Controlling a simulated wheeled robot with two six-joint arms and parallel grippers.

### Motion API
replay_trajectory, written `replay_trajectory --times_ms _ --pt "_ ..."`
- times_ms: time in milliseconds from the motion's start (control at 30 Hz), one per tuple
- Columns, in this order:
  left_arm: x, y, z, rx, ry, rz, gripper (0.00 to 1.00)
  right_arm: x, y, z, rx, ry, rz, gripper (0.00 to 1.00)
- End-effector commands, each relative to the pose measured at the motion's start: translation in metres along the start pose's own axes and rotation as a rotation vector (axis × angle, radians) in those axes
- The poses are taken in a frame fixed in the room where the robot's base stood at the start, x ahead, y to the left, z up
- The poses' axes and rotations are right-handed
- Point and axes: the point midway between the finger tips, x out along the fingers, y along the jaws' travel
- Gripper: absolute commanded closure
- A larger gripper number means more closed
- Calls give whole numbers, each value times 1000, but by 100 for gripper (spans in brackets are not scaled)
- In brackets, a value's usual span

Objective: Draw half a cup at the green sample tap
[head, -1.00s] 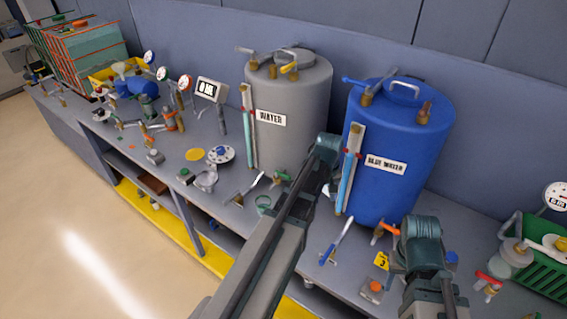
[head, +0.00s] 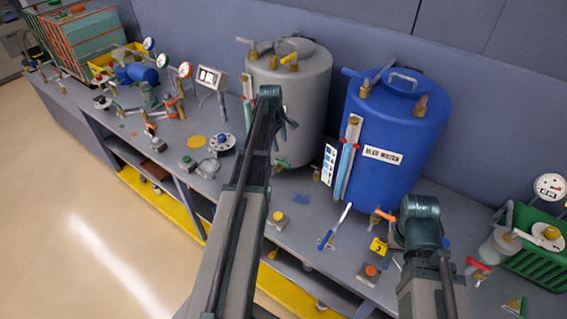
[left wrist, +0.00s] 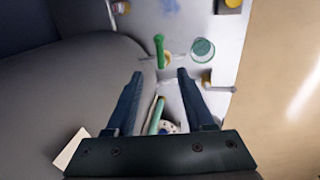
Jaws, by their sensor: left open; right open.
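The green sample tap (left wrist: 160,50) shows in the left wrist view as an upright green handle beside the grey tank. A clear cup with a green rim (left wrist: 203,47) stands on the bench just right of it. My left gripper (left wrist: 162,80) is open and empty, with both fingers spread and pointing towards the tap and bench. In the head view my left arm hides the cup and most of the tap area; the left gripper (head: 285,122) is in front of the grey tank (head: 302,85). My right gripper (head: 400,240) is open, its fingers mostly hidden, near the blue tank (head: 398,130).
A white-handled valve (left wrist: 220,88) is beside the cup. A blue-handled tool (head: 335,228) lies on the bench. A green crate (head: 540,265) stands at the right. The floor in front is clear.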

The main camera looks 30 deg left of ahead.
Motion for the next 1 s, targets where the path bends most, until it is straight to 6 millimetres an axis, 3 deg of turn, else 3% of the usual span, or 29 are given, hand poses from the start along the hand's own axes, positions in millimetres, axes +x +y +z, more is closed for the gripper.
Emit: replay_trajectory --times_ms 700,1000 --pt "106 -1 0 2 0 -1 47 104 -9 -6 -15 1 3 50" --pt "124 0 0 1 0 -1 47 121 -11 -7 -13 1 3 50"
